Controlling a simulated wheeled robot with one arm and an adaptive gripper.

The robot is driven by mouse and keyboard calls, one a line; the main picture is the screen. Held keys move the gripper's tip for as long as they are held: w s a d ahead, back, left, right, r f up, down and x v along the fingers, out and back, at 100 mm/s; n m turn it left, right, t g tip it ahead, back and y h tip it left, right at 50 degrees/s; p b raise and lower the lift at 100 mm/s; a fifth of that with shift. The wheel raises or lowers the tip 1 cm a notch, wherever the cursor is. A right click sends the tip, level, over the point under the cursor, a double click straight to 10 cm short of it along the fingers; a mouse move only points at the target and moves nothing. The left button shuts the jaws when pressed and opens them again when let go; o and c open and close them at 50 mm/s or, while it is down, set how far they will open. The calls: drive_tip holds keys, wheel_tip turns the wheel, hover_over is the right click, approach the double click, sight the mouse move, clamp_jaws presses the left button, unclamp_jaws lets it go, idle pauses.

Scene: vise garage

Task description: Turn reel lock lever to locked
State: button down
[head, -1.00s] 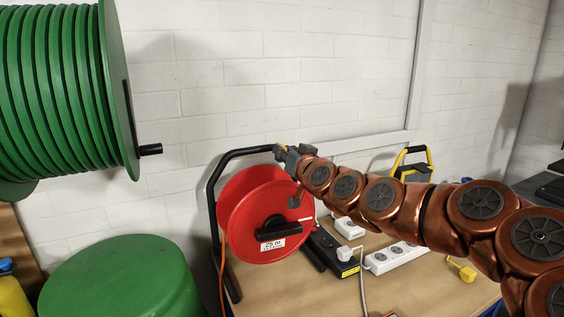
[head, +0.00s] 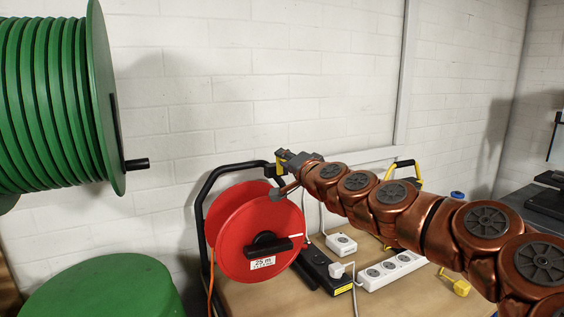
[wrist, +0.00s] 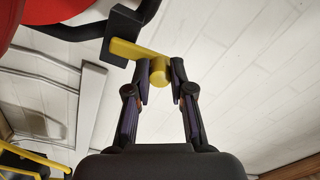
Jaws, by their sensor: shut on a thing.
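The reel lock lever is a yellow bar with a round knob (wrist: 158,70), set in a dark bracket on the reel's black frame. My gripper (wrist: 160,78) is shut on the lever's knob end, one finger on each side in the wrist view. In the head view, my gripper (head: 287,161) is at the right end of the frame's top bar, and it mostly hides the lever there. The red cable reel (head: 256,238) hangs in its black tubular frame (head: 203,190) on the bench. I cannot read any lock marking.
A white power strip (head: 392,270), a black box (head: 322,268) and a white socket block (head: 341,243) are on the wooden bench (head: 250,300). A large green hose reel (head: 55,100) and a green drum (head: 105,290) are at left. A white brick wall (head: 270,80) is behind.

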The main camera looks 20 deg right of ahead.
drive_tip(key=shift+d+m, duration=0.15)
drive_tip(key=shift+m, duration=0.25)
drive_tip(key=c, duration=1)
unclamp_jaws()
drive_tip(key=shift+s+d, duration=0.4)
drive_tip(key=shift+s, duration=1.55)
drive_tip(key=shift+s+d, duration=0.4)
drive_tip(key=shift+s, duration=1.55)
drive_tip(key=shift+s+d, duration=0.4)
drive_tip(key=shift+s, duration=1.55)
